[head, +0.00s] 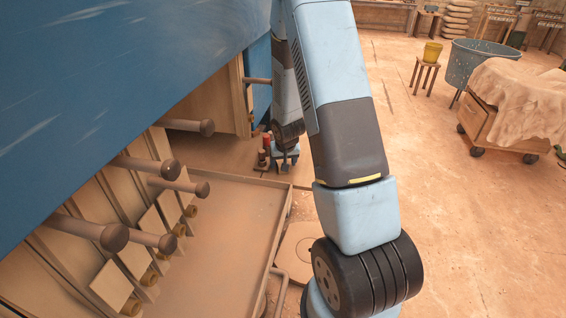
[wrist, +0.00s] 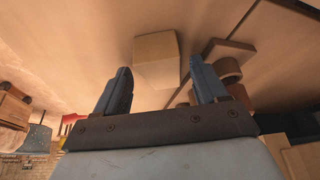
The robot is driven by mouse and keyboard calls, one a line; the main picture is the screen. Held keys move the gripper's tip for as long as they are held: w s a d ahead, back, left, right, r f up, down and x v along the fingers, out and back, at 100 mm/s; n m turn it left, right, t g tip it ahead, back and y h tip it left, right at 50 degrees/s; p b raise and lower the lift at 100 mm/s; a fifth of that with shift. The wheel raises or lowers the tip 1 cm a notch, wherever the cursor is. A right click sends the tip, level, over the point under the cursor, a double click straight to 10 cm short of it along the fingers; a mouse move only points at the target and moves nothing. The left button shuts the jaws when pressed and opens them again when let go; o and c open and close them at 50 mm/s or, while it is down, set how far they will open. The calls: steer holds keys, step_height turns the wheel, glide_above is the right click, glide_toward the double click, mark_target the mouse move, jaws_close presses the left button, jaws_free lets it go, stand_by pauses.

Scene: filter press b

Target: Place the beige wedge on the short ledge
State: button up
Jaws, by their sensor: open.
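In the wrist view a beige block (wrist: 156,62), which looks like the wedge, lies on a tan surface. My gripper (wrist: 160,70) is open, with one blue-grey finger on each side of the block in the picture. I cannot tell whether either finger touches it. In the head view my gripper (head: 284,158) is low at the far end of my arm, beside the press. The wedge cannot be made out there. I cannot tell for sure which edge is the short ledge; a flat brown board (wrist: 225,58) shows right of the block in the wrist view.
Round brown parts (wrist: 228,70) sit near the right finger. Several bars (head: 150,167) stick out from the press beneath a blue panel (head: 110,70). A rimmed tray (head: 230,215) lies below.

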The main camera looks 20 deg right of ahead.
steer(key=s+a+r, duration=0.2)
steer(key=s+r, duration=0.2)
steer(key=r, duration=0.5)
steer(key=s+a+r+n, duration=0.1)
steer(key=s+r, duration=0.4)
steer(key=r, duration=0.4)
steer(key=s+a+r, duration=0.2)
steer(key=s+r, duration=0.2)
steer(key=r, duration=0.6)
steer(key=s+a+r+n, duration=0.1)
steer(key=s+a+r, duration=0.1)
steer(key=s+r, duration=0.3)
steer(key=s+a+r+t+y, duration=0.1)
steer(key=s+r, duration=0.3)
steer(key=s, duration=0.8)
steer(key=shift+s+a+r+n, duration=0.35)
steer(key=shift+a+r+n, duration=0.05)
steer(key=shift+a, duration=0.3)
steer(key=shift+c, duration=0.5)
